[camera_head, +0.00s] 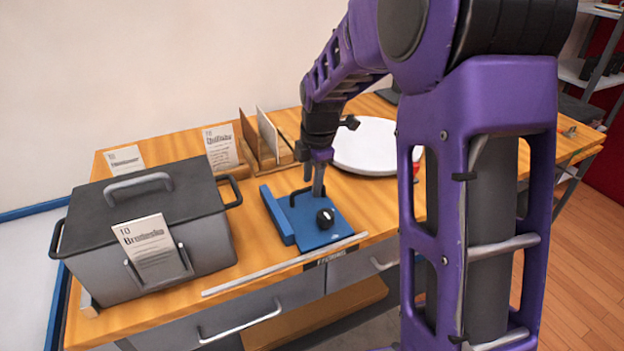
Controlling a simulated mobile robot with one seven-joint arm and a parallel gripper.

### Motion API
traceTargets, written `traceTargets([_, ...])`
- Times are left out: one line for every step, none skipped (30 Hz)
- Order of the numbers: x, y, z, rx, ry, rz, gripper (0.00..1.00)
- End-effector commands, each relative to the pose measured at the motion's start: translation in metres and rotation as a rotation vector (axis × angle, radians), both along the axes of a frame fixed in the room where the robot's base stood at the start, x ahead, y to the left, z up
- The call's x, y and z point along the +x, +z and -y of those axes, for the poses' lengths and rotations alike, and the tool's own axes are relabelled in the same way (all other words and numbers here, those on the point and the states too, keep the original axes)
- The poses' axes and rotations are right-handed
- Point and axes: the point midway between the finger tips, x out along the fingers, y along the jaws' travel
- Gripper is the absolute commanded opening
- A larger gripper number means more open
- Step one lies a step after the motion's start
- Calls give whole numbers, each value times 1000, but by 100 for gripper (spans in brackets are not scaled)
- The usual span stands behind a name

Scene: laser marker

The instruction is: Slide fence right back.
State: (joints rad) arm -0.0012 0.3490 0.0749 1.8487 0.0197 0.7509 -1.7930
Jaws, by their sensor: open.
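A flat blue plate (325,231) lies on the wooden bench near its front edge. A raised blue bar, which looks like the fence (276,217), stands along the plate's left side. A black bent handle (293,197) rises at the plate's back, and a round black knob (325,218) sits nearer the front. My gripper (313,190) points down over the back part of the plate, just right of the black handle. It is open. I cannot tell whether its fingers touch the handle, and part of the plate's back is hidden behind them.
A grey lidded box (95,268) with a card stands on the left. Card holders (262,150) stand behind the plate. A white round dish (366,150) lies at the back right, partly hidden by my arm. A pale strip (270,270) runs along the bench's front edge.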

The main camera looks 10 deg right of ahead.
Motion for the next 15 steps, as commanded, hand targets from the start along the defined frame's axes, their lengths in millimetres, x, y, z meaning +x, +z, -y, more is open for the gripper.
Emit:
traceTargets([0, 0, -1, 0, 1, -1, 45])
traceTargets([0, 0, -1, 0, 1, -1, 45])
traceTargets([0, 1, -1, 1, 1, 0, 45])
traceTargets([-1, 3, -1, 1, 1, 0, 45])
traceTargets([-1, 5, -1, 1, 1, 0, 45])
traceTargets([-2, 9, 0, 1, 1, 0, 45])
traceTargets([-2, 13, 0, 1, 1, 1, 45])
traceTargets([-3, 18, 0, 2, 1, 3, 45])
traceTargets([-4, 25, 0, 2, 1, 3, 45])
traceTargets([-5, 32, 1, 2, 1, 3, 45])
traceTargets([-6, 39, 1, 1, 1, 4, 45])
traceTargets([-8, 48, 2, 1, 1, 4, 45])
traceTargets([-9, 56, 2, 1, 0, 5, 45])
traceTargets([-11, 64, 3, 1, 0, 5, 45])
traceTargets([-13, 73, 4, 0, 0, 5, 45])
